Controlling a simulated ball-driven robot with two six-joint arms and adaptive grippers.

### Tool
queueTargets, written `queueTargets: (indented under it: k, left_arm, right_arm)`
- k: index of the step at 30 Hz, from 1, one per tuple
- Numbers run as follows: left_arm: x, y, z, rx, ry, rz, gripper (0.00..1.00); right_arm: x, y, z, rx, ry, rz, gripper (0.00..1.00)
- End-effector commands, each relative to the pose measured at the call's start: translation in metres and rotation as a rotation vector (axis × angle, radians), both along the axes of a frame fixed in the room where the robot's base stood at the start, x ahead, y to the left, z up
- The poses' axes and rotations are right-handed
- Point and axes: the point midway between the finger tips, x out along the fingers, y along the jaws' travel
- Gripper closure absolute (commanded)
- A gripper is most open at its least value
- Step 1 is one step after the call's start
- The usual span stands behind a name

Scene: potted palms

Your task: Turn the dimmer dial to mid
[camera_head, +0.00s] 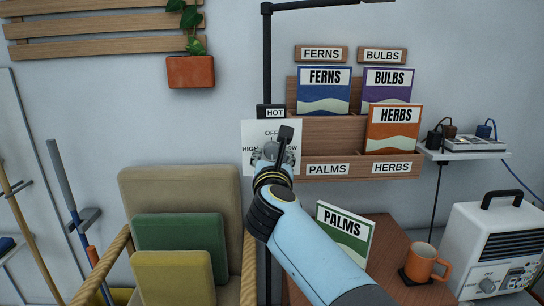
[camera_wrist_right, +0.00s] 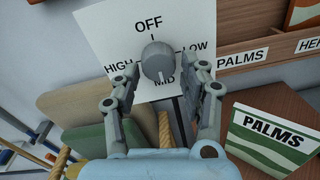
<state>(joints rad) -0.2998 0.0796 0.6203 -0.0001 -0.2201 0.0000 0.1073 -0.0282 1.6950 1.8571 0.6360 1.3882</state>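The dimmer dial (camera_wrist_right: 158,55) is a round grey knob on a white plate (camera_wrist_right: 95,22) marked OFF, HIGH, LOW and MID. A small dark mark shows at the knob's lower edge, above MID; I cannot tell whether it is the pointer. My right gripper (camera_wrist_right: 165,75) is open, with one finger left of the knob and one right of it, and a gap shows on each side. In the head view my right gripper (camera_head: 273,152) covers the knob and part of the plate (camera_head: 253,130). My left gripper is not in view.
A wooden rack (camera_head: 330,130) with seed packets hangs right of the plate. Below are a PALMS packet (camera_head: 345,232), an orange mug (camera_head: 422,262) and a white heater (camera_head: 495,240). A cushioned chair (camera_head: 185,185) stands at left. A HOT label (camera_head: 274,112) sits above the plate.

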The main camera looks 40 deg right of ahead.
Motion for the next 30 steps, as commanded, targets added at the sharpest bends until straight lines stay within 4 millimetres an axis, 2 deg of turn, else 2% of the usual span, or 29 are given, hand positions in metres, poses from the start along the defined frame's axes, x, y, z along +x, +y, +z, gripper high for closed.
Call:
queueTargets:
  k: [3, 10, 13, 24, 30]
  left_arm:
    - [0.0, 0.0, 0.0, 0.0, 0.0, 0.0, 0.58]
    - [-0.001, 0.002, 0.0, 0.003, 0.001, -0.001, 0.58]
    - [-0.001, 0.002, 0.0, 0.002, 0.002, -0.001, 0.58]
    - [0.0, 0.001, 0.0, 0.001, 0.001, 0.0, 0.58]
    - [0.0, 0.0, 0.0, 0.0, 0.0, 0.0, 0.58]
  right_arm:
    - [0.001, 0.0, 0.002, -0.002, -0.004, 0.0, 0.43]
    - [0.001, 0.0, 0.004, -0.003, -0.007, 0.001, 0.43]
    - [0.001, 0.0, 0.012, -0.003, -0.009, 0.0, 0.43]
    - [0.001, 0.0, 0.082, -0.003, -0.011, 0.001, 0.43]
    - [0.001, 0.0, 0.101, -0.003, -0.006, 0.0, 0.43]
